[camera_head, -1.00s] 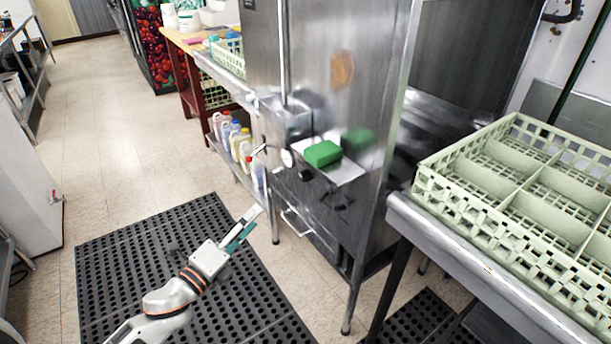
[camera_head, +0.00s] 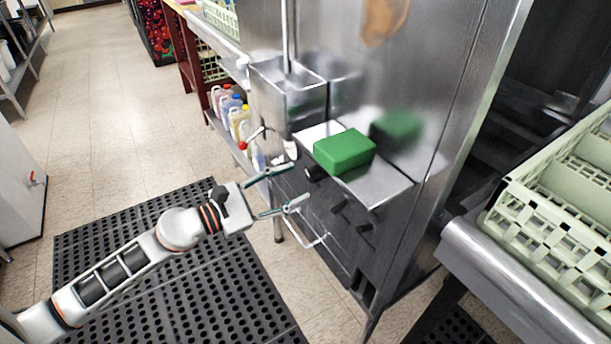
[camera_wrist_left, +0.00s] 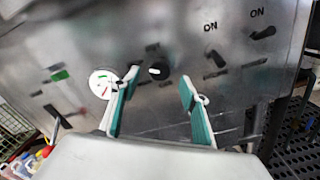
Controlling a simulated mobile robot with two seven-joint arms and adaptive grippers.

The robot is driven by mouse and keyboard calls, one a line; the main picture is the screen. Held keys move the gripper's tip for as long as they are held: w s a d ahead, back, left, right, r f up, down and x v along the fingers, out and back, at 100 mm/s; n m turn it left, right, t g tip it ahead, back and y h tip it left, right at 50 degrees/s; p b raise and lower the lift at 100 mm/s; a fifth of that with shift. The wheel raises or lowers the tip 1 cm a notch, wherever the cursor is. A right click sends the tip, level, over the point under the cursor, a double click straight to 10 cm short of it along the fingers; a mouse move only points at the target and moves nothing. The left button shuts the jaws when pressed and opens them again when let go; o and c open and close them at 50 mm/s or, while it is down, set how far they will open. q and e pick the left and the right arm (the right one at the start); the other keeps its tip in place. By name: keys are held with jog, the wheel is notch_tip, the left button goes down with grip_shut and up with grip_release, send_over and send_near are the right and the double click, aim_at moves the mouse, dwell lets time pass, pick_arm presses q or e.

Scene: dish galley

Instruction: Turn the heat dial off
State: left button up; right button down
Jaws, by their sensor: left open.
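The heat dial seems to be the round black knob (camera_wrist_left: 158,70) with a white mark, on the steel machine's front panel. It also shows in the head view (camera_head: 316,172), just under the small shelf. My left gripper (camera_head: 297,186) is open and empty in front of the panel. In the left wrist view its two teal-lined fingers (camera_wrist_left: 160,84) are spread, with the knob appearing between their tips. A gap seems to remain between fingers and knob. I cannot read a setting on the dial. My right gripper is not in view.
A white gauge (camera_wrist_left: 103,83) sits left of the knob. Two black switches marked ON, one (camera_wrist_left: 215,58) and another (camera_wrist_left: 263,33), are to its right. A green block (camera_head: 344,150) lies on the steel shelf (camera_head: 385,187) above. A dish rack (camera_head: 545,215) stands at right.

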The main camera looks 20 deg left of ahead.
aim_at(309, 176)
pick_arm(q)
jog(key=shift+p+x, duration=0.3)
jog(key=shift+x, duration=1.9)
jog(key=shift+f, duration=0.1)
jog(key=shift+c, duration=0.5)
jog(key=c, duration=1)
